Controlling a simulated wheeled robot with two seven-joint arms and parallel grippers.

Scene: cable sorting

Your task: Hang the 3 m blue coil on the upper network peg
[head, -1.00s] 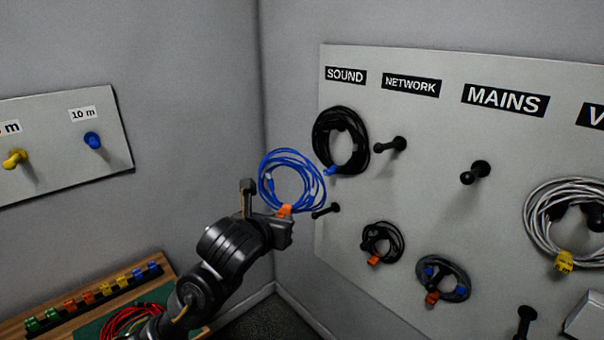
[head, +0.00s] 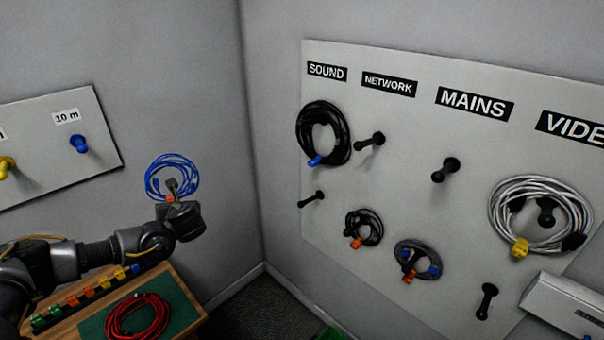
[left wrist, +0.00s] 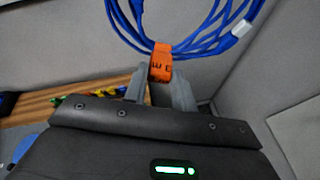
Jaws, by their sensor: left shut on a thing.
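My left gripper (head: 172,190) is shut on the orange tag (left wrist: 160,62) of the blue coil (head: 150,178). The coil is held up in the air by the tag, in front of the grey wall, and its blue loops (left wrist: 200,44) rise above the fingers in the left wrist view. The upper network peg (head: 370,140), black, sticks out bare below the NETWORK label (head: 389,84), well to the right of the coil. My right gripper is in neither view.
A black coil (head: 345,140) hangs on the upper sound peg. A small black coil (head: 376,229) and a grey coil (head: 432,262) hang lower. A white coil (head: 505,220) hangs at right. A red coil (head: 162,316) lies on the green mat (head: 187,308).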

